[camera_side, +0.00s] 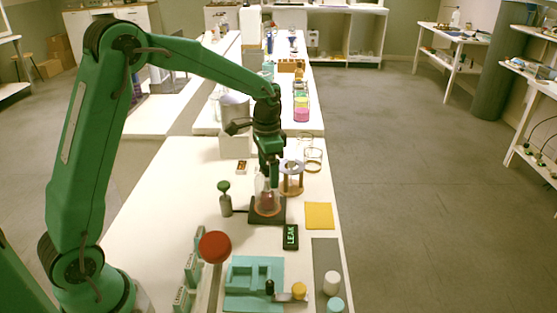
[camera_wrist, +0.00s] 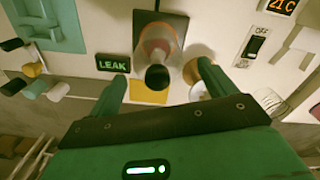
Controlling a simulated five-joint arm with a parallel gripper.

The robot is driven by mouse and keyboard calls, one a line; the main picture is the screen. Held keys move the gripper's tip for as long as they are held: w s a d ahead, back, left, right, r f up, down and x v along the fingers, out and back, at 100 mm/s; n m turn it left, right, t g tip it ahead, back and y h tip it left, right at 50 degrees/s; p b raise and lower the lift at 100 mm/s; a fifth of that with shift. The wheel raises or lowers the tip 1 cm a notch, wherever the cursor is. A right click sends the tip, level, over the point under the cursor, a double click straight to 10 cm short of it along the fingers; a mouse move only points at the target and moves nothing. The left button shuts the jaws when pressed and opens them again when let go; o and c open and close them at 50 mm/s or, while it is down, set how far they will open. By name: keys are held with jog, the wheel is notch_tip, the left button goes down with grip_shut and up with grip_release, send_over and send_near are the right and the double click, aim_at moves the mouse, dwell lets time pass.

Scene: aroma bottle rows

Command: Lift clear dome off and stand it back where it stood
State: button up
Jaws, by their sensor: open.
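The clear dome (camera_side: 263,190) stands upright on a dark square base (camera_side: 254,217) on the white bench, with a reddish-orange ring showing at its foot. In the wrist view the dome (camera_wrist: 172,47) has a dark round knob (camera_wrist: 157,77) on its top, facing the camera. My gripper (camera_side: 269,174) is directly above the dome and points down. In the wrist view its two fingers (camera_wrist: 162,72) are spread wide, one on each side of the knob, with visible gaps. Whether the fingertips are level with the knob I cannot tell.
A lit LEAK sign (camera_side: 290,237) and a yellow square (camera_side: 319,215) lie near the base. A red disc (camera_side: 215,246) and teal tray (camera_side: 240,298) are in front.

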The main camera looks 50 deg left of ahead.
aim_at(268, 178)
jog(key=shift+s+f, duration=0.1)
jog(key=shift+f, duration=2.25)
jog(key=shift+c, duration=0.2)
jog(key=c, duration=1.1)
jog(key=shift+r, duration=0.15)
jog(key=shift+r, duration=4.95)
jog(key=shift+r, duration=0.5)
